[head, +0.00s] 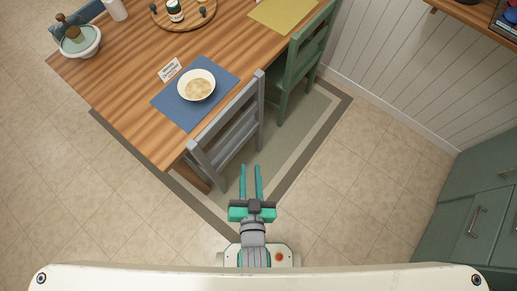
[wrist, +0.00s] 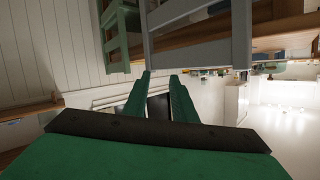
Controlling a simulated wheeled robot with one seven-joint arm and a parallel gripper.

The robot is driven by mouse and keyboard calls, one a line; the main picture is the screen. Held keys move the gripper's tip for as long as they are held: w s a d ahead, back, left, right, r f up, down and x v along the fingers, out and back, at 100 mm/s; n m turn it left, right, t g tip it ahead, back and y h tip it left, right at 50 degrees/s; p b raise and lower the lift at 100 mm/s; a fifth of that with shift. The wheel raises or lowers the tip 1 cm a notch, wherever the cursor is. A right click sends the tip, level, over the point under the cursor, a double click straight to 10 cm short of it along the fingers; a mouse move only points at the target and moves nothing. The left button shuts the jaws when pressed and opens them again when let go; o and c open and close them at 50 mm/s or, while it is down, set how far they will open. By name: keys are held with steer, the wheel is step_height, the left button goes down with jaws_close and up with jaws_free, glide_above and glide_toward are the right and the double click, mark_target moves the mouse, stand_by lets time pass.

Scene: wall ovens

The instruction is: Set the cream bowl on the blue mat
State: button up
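The cream bowl (head: 196,85) sits upright on the blue mat (head: 186,117), near the front edge of the wooden table. It holds something pale tan. My gripper (head: 250,168) is open and empty, with its two teal fingers apart. It is off the table, to the right of and below the bowl in the head view, beyond the grey chair. In the wrist view my gripper (wrist: 160,76) faces a chair and the table edge; the bowl and the mat do not show there.
A grey chair (head: 228,133) stands between my gripper and the table (head: 125,80). A green chair (head: 302,62) is beside it. A small card (head: 169,69) lies by the mat. A yellow mat (head: 284,13), a round tray and a white bowl (head: 80,42) are farther off. Green cabinets (head: 470,190) stand right.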

steer(key=s+d+r+n, duration=0.2)
steer(key=s+r, duration=0.2)
steer(key=s, duration=0.7)
steer(key=shift+d+r+t+h, duration=0.25)
steer(key=shift+d+t+h, duration=0.05)
steer(key=shift+t+h, duration=0.1)
stand_by(0.5)
